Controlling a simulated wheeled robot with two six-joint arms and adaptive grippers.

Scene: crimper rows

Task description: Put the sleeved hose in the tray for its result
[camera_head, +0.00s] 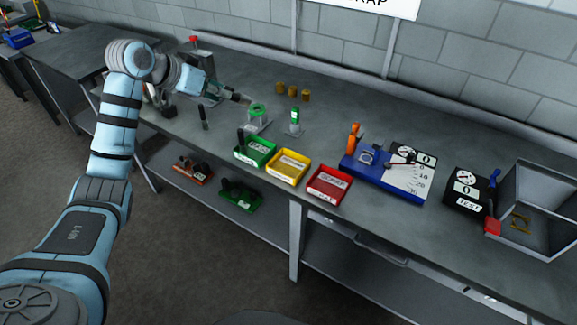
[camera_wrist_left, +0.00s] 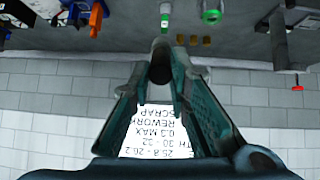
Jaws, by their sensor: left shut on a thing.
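My left gripper (camera_head: 236,96) is above the bench, left of the green ring fixture. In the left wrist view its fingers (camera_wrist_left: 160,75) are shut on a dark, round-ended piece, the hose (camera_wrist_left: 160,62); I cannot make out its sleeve. In the head view the held hose is small and hard to tell from the fingers. A green tray (camera_head: 268,158), a yellow tray (camera_head: 290,178) and a red tray (camera_head: 329,195) stand in a row at the bench front. A dark piece (camera_head: 240,138) shows at the green tray. My right gripper is out of view.
The green ring fixture (camera_head: 257,112) and a green-topped post (camera_head: 295,120) stand behind the trays. Several brass pieces (camera_head: 293,91) sit farther back. A blue gauge (camera_head: 390,180), a black tester (camera_head: 466,190) and a grey bin (camera_head: 550,215) are at right. Bins sit below.

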